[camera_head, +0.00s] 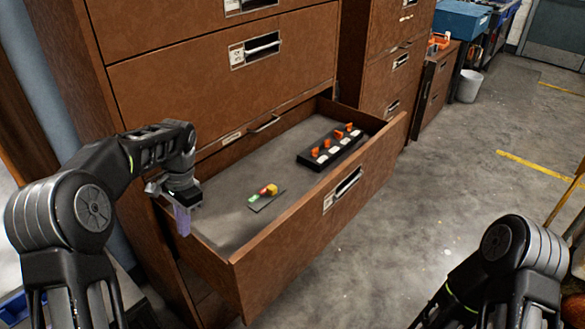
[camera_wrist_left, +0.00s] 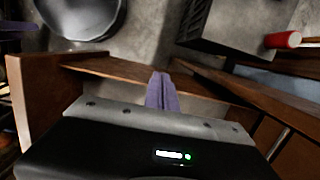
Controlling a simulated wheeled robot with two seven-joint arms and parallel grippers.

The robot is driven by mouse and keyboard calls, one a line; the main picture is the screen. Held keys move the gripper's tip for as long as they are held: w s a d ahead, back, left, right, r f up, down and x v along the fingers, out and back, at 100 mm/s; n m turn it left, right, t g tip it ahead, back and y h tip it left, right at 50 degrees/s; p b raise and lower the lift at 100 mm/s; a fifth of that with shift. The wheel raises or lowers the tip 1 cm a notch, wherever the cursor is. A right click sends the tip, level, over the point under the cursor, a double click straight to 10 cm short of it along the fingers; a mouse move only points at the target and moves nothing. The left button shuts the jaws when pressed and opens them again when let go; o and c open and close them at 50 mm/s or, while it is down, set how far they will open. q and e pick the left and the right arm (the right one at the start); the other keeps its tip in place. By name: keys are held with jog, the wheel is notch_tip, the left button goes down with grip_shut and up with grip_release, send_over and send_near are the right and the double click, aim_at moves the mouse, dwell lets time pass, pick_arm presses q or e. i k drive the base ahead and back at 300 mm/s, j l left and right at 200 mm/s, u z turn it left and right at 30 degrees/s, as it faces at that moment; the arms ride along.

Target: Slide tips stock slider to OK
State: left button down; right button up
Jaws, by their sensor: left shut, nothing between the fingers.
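A small dark plate (camera_head: 259,203) lies on the floor of the open drawer, with a green patch (camera_head: 254,198) at its left end. A yellow-orange knob (camera_head: 271,190) with red beside it sits at its right end. This looks like the slider; its lettering is too small to read. My left gripper (camera_head: 182,221), with purple fingers, is shut and empty, pointing down at the drawer's left side, left of the plate and apart from it. Its closed fingers show in the left wrist view (camera_wrist_left: 161,92). My right arm shows at lower right, its gripper out of view.
The open wooden drawer (camera_head: 318,208) has raised walls around the plate. A black block (camera_head: 310,160) with several orange knobs and white labels lies farther back right in it. Drawer floor between is clear. The cabinet front (camera_head: 215,85) rises behind. A red cylinder (camera_wrist_left: 283,39) shows in the wrist view.

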aim_at(272, 190)
jog(key=i+l, duration=1.2)
